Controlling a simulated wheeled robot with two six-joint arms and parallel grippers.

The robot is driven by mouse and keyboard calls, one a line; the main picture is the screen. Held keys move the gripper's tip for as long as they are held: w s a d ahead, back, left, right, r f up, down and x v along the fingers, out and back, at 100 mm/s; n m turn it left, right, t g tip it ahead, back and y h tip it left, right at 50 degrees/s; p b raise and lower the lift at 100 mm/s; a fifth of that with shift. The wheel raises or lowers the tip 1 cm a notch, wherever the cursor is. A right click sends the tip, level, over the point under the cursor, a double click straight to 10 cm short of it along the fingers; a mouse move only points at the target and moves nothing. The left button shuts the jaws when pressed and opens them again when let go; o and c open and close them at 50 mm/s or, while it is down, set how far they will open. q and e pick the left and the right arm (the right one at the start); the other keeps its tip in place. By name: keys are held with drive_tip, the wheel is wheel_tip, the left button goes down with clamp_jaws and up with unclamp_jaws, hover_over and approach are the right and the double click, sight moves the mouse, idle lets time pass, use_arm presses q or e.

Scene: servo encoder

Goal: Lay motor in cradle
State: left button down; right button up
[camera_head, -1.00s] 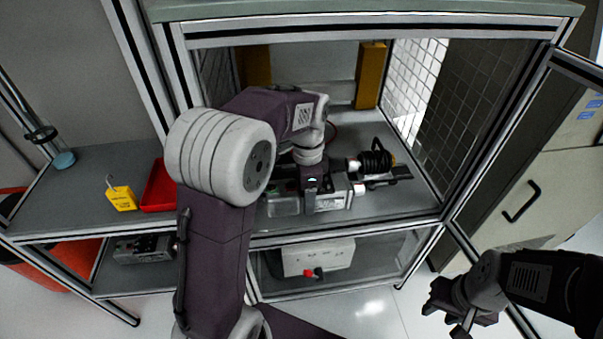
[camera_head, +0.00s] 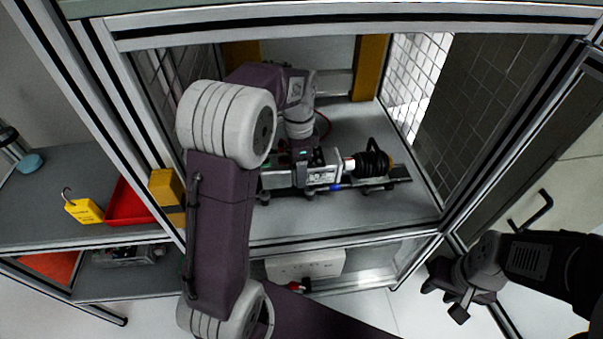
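My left arm reaches into the framed cabinet. Its gripper (camera_head: 303,168) points down at a grey metal assembly on the cabinet shelf, and its fingertips are mostly hidden. A silver body with a label (camera_head: 321,177), which looks like the motor, lies beside this gripper; I cannot tell whether it is gripped. The cradle is not clearly separable from the metal parts beneath it. A black ribbed cylinder (camera_head: 372,164) on a dark rail (camera_head: 385,184) stands just right of the silver body. My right gripper (camera_head: 446,294) hangs empty outside the cabinet at lower right, fingers apart.
The cabinet shelf (camera_head: 330,222) is bare at the front. At left are a red tray (camera_head: 130,203), a yellow tag (camera_head: 84,211) and a yellow block (camera_head: 167,188). A white box (camera_head: 305,265) is on the lower shelf.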

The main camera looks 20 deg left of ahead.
use_arm(q)
drive_tip(key=w+a+f, duration=0.1)
drive_tip(key=a, duration=0.1)
drive_tip(key=w+a+f+b, duration=0.1)
drive_tip(key=a+f, duration=0.1)
drive_tip(key=w+a+f, duration=0.1)
drive_tip(key=w+a, duration=0.1)
drive_tip(key=shift+a+f, duration=0.25)
drive_tip(key=shift+a, duration=0.1)
wheel_tip(320, 180, down, 4)
drive_tip(key=shift+s+f+b, duration=0.1)
drive_tip(key=shift+b, duration=1.1)
drive_tip(key=shift+c, duration=1.9)
unclamp_jaws()
drive_tip(key=shift+o, duration=0.3)
drive_tip(key=shift+s+d, duration=0.1)
